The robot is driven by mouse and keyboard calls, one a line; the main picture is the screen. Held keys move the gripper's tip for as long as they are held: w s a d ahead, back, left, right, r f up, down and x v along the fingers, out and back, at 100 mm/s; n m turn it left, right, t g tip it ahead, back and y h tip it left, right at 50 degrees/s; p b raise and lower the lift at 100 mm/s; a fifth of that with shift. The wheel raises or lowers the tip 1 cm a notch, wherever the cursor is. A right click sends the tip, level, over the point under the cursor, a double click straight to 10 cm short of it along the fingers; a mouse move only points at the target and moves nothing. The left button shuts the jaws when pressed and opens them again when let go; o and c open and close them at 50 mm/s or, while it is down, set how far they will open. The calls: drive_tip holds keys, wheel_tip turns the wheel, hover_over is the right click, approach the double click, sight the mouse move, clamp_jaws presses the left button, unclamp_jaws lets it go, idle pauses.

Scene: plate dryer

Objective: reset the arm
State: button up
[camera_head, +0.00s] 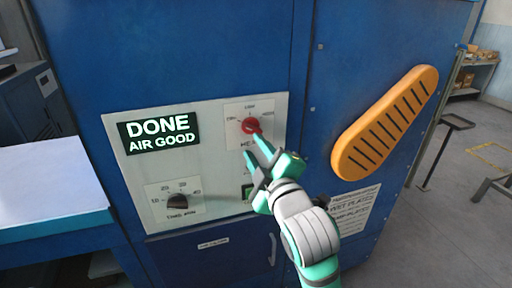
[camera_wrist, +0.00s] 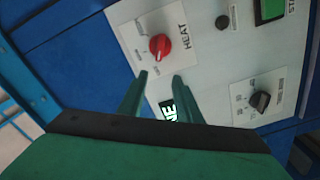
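My gripper (camera_head: 254,152) is in front of the control panel (camera_head: 215,170) of the blue dryer, just below the red heat knob (camera_head: 251,125). The wrist view shows its two green fingers (camera_wrist: 160,86) apart with nothing between them. The red knob (camera_wrist: 160,46) is just beyond the fingertips in that view; whether a fingertip touches it I cannot tell. My arm reaches up from the lower right in the head view. The display (camera_head: 158,133) reads "DONE AIR GOOD".
A black timer knob (camera_head: 179,201) is at the panel's lower left. A green start button (camera_head: 247,191) is partly hidden by my gripper. An orange slotted handle (camera_head: 386,122) juts out at right. A white-topped table (camera_head: 48,185) stands at left. Open floor lies at right.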

drive_tip(key=s+f+m+h, duration=0.2)
drive_tip(key=s+f+m, duration=0.25)
drive_tip(key=f, duration=0.55)
drive_tip(key=s+f+m+t+h, duration=0.15)
drive_tip(key=s+f+m, duration=0.35)
drive_tip(key=f, duration=0.5)
drive_tip(key=s+f+m+h, duration=0.25)
drive_tip(key=f+m, duration=0.35)
drive_tip(key=f, duration=0.4)
drive_tip(key=s+f+g, duration=0.1)
drive_tip(key=s+f, duration=0.2)
drive_tip(key=s, duration=0.7)
drive_tip(key=s+d+f+g, duration=0.1)
drive_tip(key=s+f, duration=0.3)
drive_tip(key=s, duration=0.6)
drive_tip(key=s+f+g, duration=0.1)
drive_tip(key=s+f, duration=0.2)
drive_tip(key=s, duration=0.7)
drive_tip(key=shift+s+d+f+m, duration=0.15)
drive_tip(key=shift+d+f+m, duration=0.05)
drive_tip(key=shift+m, duration=0.15)
